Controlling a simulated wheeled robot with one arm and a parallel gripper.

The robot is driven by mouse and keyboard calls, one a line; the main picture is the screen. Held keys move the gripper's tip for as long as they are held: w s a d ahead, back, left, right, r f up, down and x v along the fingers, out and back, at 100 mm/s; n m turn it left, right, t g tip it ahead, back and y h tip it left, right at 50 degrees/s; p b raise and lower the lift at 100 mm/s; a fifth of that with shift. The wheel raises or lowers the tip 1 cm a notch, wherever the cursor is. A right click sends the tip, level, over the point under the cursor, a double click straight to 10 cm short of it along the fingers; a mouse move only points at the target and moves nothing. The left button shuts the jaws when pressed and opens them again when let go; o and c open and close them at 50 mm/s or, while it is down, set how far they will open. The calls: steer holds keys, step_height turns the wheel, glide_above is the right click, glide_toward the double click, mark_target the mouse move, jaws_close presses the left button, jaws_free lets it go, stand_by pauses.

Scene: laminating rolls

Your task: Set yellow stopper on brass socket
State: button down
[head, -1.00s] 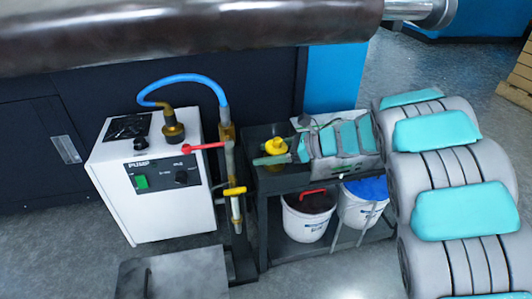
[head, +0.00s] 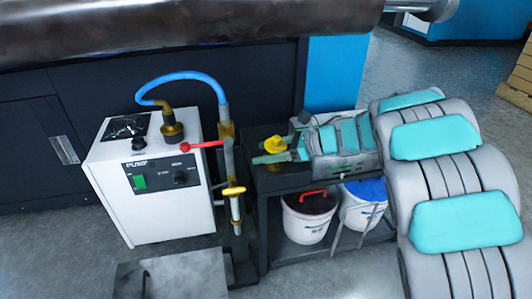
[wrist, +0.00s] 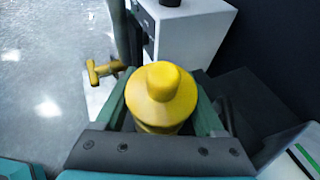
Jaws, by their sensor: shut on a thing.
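The yellow stopper (head: 275,146) is held upright between the green fingers of my gripper (head: 268,157), over the dark cart in the head view. In the wrist view the stopper (wrist: 162,95) fills the middle, with a finger on each side. My gripper is shut on it. A brass fitting (head: 172,131) stands on top of the white pump, to the left of my gripper, with a blue hose joined to its top. Another brass-coloured piece (head: 226,131) is at the top of the upright pipe. I cannot tell which is the socket.
The white pump (head: 155,205) stands left of the pipe. The dark cart (head: 262,183) holds two white buckets (head: 308,222) below. A large dark roller (head: 190,25) runs across the top.

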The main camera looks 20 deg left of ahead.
steer(key=shift+f, duration=0.15)
stand_by(0.3)
steer(key=shift+r+b, duration=0.5)
steer(key=shift+r, duration=0.3)
steer(key=shift+b, duration=0.75)
stand_by(0.8)
steer(key=shift+f+b, duration=0.75)
steer(key=shift+b, duration=0.15)
steer(key=shift+r, duration=0.5)
stand_by(0.4)
steer(key=shift+r, duration=0.35)
steer(key=shift+b, duration=0.85)
stand_by(0.6)
steer(key=shift+f+b, duration=0.9)
steer(key=shift+b, duration=0.1)
